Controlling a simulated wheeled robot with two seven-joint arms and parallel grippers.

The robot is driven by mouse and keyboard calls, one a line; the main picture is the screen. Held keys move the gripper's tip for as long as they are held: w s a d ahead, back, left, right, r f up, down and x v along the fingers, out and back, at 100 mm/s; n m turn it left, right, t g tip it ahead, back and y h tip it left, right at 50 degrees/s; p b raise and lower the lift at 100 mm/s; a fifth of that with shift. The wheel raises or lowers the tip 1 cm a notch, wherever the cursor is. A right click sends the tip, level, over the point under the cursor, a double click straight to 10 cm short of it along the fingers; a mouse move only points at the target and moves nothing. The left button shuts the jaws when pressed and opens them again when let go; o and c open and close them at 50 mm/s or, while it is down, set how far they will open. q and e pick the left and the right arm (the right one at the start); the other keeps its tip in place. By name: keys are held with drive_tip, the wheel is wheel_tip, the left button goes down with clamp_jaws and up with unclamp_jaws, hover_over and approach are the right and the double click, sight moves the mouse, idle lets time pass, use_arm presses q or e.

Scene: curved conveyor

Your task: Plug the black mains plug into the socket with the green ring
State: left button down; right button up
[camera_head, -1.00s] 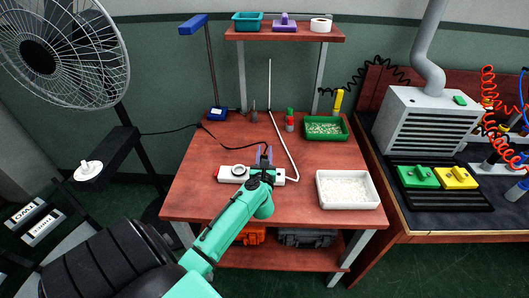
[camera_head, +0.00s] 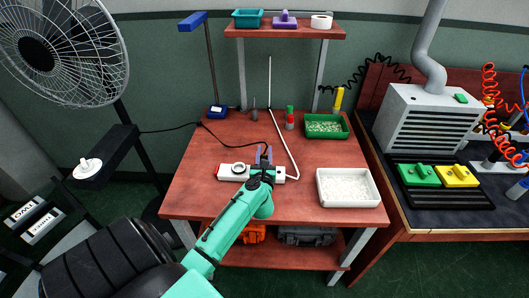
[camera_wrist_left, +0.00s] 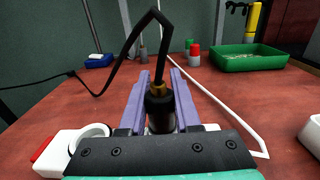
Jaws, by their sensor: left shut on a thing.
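My left gripper (camera_head: 264,156) is shut on the black mains plug (camera_wrist_left: 160,108). The plug stands roughly upright between the purple fingers, with its black cable rising from the top and running off to the left. The gripper is over the right part of a white power strip (camera_head: 229,172), which has a red switch at its left end. A socket with a raised round rim (camera_wrist_left: 92,134) shows on the strip, left of the gripper. No green ring is visible; the gripper and arm cover part of the strip. The plug's pins and whether it touches a socket are hidden. My right gripper is not in view.
A white cord (camera_head: 286,148) runs from the strip to the back of the red-brown table (camera_head: 205,200). The table's left part is mostly clear.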

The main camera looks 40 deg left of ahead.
use_arm(q)
drive_tip(key=shift+f+b, duration=0.6)
drive_tip(key=shift+f, duration=0.2)
drive_tip(key=c, duration=0.5)
unclamp_jaws()
drive_tip(key=shift+c, duration=0.2)
drive_tip(key=shift+s+d+f, duration=0.1)
drive_tip(key=shift+s+d, duration=0.15)
drive_tip(key=shift+s, duration=0.05)
drive_tip(key=b+v, duration=0.2)
drive_tip(key=v, duration=1.1)
drive_tip(key=shift+s+d, duration=0.1)
drive_tip(key=shift+s, duration=0.05)
drive_tip(key=shift+s+d, duration=0.15)
drive_tip(key=shift+s, duration=0.05)
